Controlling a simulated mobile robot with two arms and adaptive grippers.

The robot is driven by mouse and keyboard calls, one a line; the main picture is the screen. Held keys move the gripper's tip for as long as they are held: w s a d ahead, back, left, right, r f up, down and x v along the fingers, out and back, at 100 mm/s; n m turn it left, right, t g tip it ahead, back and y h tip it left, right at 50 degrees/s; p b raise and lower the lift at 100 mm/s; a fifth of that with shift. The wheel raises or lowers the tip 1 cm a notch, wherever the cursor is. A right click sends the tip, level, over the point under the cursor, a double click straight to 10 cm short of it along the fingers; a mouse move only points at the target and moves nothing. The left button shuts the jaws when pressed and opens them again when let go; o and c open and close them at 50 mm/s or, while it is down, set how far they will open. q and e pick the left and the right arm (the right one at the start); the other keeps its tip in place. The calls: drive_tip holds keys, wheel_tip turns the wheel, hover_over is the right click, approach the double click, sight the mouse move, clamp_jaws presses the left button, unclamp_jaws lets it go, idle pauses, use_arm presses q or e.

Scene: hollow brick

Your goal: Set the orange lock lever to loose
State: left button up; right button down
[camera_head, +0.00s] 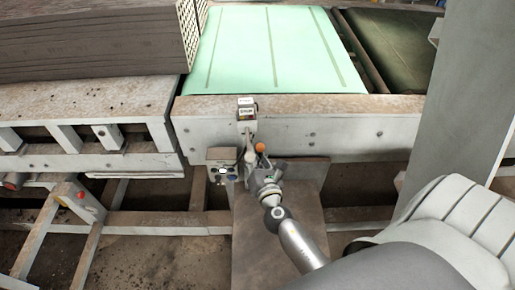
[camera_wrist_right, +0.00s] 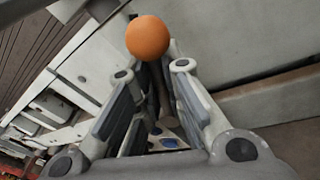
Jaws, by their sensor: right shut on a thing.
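The orange ball knob of the lock lever (camera_head: 260,147) shows just below the front edge of the conveyor frame in the head view. In the right wrist view the orange knob (camera_wrist_right: 148,37) stands just beyond the fingertips, and a thin dark rod runs down from it between the fingers. My right gripper (camera_head: 258,164) is at the lever, shut on its rod just below the knob; it also shows in the right wrist view (camera_wrist_right: 157,72). The lever's base is mostly hidden by the gripper. My left gripper is in neither view.
A small labelled device (camera_head: 246,113) on a post and a grey control box (camera_head: 222,163) stand close to the lever. A green conveyor belt (camera_head: 265,50) lies behind. Stacked hollow bricks (camera_head: 90,40) are at upper left. A grey column (camera_head: 465,90) blocks the right side.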

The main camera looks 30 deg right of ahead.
drive_tip(key=shift+w+r+n+p, duration=0.3)
drive_tip(key=shift+r+n+p, duration=0.15)
drive_tip(key=shift+r, duration=0.3)
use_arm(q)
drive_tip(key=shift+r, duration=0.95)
use_arm(e)
drive_tip(key=c, duration=1.5)
unclamp_jaws()
drive_tip(key=shift+f, duration=0.1)
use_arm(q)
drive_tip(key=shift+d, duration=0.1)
use_arm(e)
drive_tip(key=shift+s+f, duration=0.1)
drive_tip(key=shift+s, duration=0.05)
drive_tip(key=v, duration=1.2)
